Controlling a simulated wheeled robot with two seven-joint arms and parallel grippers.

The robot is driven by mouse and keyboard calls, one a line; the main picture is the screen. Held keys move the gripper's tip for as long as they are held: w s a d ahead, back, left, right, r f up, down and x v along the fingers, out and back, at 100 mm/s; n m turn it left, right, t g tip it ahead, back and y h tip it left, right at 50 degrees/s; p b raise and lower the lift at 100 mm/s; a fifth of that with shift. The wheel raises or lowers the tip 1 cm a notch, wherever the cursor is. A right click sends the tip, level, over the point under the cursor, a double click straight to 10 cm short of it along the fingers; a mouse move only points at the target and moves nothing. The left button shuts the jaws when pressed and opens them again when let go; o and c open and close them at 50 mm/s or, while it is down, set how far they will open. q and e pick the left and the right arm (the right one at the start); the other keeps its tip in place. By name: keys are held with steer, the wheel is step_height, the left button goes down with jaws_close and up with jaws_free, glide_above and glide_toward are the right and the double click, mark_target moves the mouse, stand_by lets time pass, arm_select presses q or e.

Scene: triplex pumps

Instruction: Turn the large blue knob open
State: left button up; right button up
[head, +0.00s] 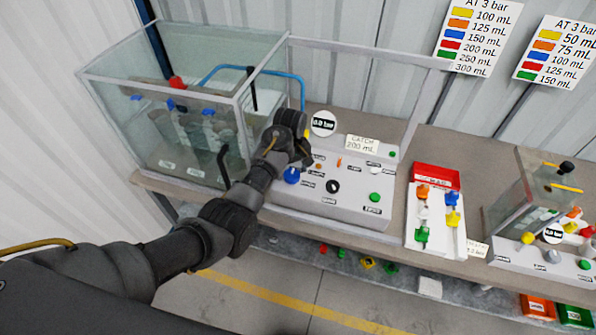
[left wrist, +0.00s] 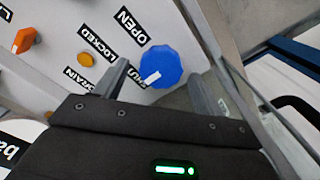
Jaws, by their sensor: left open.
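The large blue knob (left wrist: 163,62) sits on the light grey panel. In the left wrist view its white mark is toward the lower left, near a label partly hidden by a finger; the OPEN label (left wrist: 130,27) is up and left. In the head view the knob (head: 291,176) is at the panel's left end, just below my left gripper (head: 303,155). In the left wrist view my left gripper (left wrist: 158,72) is open, its fingers to either side of the knob's lower part. I cannot tell whether they touch it. My right gripper is out of view.
A glass tank (head: 190,150) stands left of the panel, with a black lever (head: 223,165) at its front. The panel also carries a black knob (head: 333,186) and a green button (head: 375,197). An orange knob (left wrist: 24,40) shows in the left wrist view.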

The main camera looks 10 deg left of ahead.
arm_select(q)
steer(key=shift+f, duration=0.6)
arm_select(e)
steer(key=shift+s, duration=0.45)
arm_select(q)
steer(key=c, duration=1)
